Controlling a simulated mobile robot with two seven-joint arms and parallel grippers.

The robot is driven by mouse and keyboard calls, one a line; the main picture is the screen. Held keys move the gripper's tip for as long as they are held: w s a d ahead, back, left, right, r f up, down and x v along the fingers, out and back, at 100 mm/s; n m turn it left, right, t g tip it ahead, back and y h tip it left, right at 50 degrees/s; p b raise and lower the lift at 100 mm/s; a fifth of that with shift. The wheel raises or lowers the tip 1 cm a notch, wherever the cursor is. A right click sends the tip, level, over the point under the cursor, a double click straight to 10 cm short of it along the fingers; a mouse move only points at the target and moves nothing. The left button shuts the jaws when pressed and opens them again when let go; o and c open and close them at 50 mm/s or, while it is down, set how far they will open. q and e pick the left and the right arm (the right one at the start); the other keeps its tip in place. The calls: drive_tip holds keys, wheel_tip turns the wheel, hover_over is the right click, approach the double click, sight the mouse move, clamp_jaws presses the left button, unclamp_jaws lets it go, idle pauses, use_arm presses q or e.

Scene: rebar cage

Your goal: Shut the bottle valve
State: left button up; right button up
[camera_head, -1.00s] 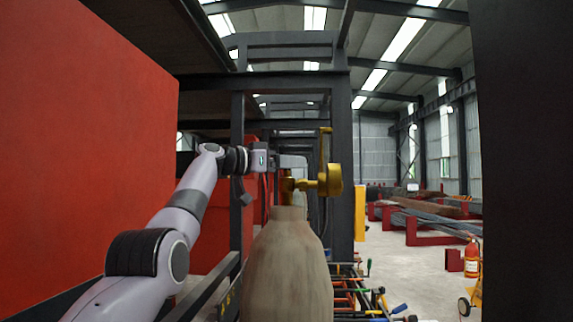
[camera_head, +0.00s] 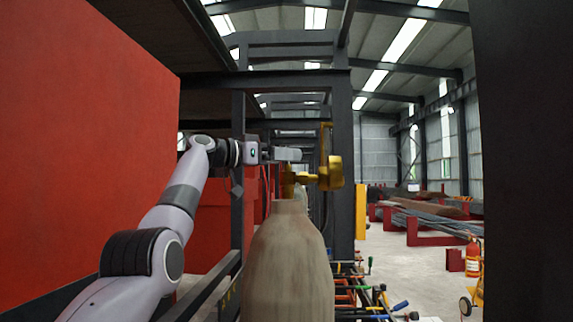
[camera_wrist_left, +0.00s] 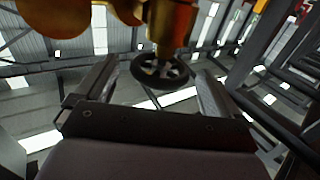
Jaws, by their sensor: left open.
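The bottle (camera_head: 288,265) is a tall beige cylinder standing upright in the middle of the head view. Its brass valve (camera_head: 330,175) sits on top, with a round part at the right and a thin upright piece. I cannot tell whether the fingers touch the wheel. My right gripper is not in view.
A large red panel (camera_head: 90,150) fills the left side. A dark steel post (camera_head: 341,175) stands behind the valve. Coloured-handled tools (camera_head: 375,295) lie low to the right of the bottle. A fire extinguisher (camera_head: 473,257) stands farther right, with open floor before it.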

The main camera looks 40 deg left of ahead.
use_arm(q)
drive_tip(key=b+v, duration=0.2)
drive_tip(key=v, duration=0.3)
drive_tip(key=shift+w+f, duration=0.1)
idle(0.5)
